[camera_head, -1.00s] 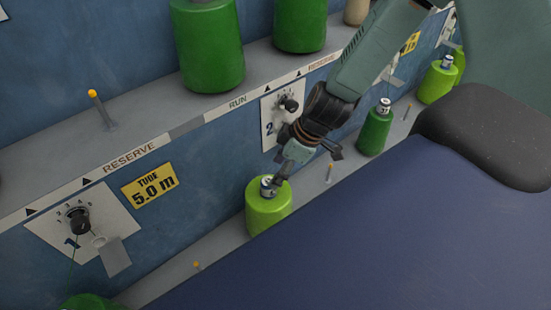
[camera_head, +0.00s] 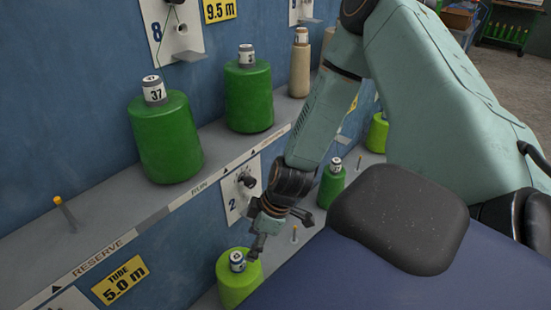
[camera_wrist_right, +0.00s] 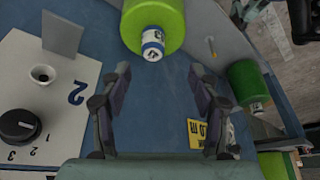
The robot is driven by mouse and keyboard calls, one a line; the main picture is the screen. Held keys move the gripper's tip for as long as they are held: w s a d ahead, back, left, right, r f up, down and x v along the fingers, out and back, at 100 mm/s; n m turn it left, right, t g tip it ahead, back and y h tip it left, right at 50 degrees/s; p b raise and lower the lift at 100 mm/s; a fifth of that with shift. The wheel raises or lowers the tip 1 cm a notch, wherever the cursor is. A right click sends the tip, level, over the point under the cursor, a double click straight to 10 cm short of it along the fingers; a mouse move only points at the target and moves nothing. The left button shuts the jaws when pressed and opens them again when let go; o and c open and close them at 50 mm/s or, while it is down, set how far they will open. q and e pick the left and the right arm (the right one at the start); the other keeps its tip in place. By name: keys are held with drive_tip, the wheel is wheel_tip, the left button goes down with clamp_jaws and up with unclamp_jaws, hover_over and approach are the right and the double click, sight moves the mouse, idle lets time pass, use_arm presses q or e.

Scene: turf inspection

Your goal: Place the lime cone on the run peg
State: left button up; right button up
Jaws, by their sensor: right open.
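The lime cone (camera_head: 238,286) stands upright on the lower ledge, with a white-labelled top (camera_head: 237,260). My right gripper (camera_head: 256,245) is open just above and beside that top, with nothing in it. In the right wrist view, the lime cone (camera_wrist_right: 172,14) lies just beyond the spread fingertips (camera_wrist_right: 160,76), its labelled top pointing towards the gap between them. I cannot tell whether a finger touches it. A RUN label (camera_head: 200,188) is further right. My left gripper is not in view.
Green cones (camera_head: 168,145) and (camera_head: 249,97) and a tan one (camera_head: 300,68) occupy the upper shelf. A darker green cone (camera_head: 331,186) and a thin peg (camera_head: 295,234) are on the lower ledge. A dial plate (camera_head: 239,192) is on the wall near my wrist.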

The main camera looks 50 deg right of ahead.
drive_tip(key=s+a+f+m+g+h, duration=0.1)
drive_tip(key=s+a+f+m, duration=0.1)
drive_tip(key=s, duration=0.4)
drive_tip(key=s+a+f+m+g+h, duration=0.1)
drive_tip(key=s+a+f+m, duration=0.1)
drive_tip(key=s, duration=0.5)
drive_tip(key=s+a+f+m+g+h, duration=0.1)
drive_tip(key=s+a+f+m, duration=0.1)
drive_tip(key=s+m, duration=0.2)
drive_tip(key=s, duration=0.3)
drive_tip(key=shift+s+a+f+m, duration=0.2)
drive_tip(key=shift+a+m, duration=0.1)
drive_tip(key=shift+a, duration=0.1)
drive_tip(key=shift+w, duration=0.1)
drive_tip(key=shift+c, duration=0.5)
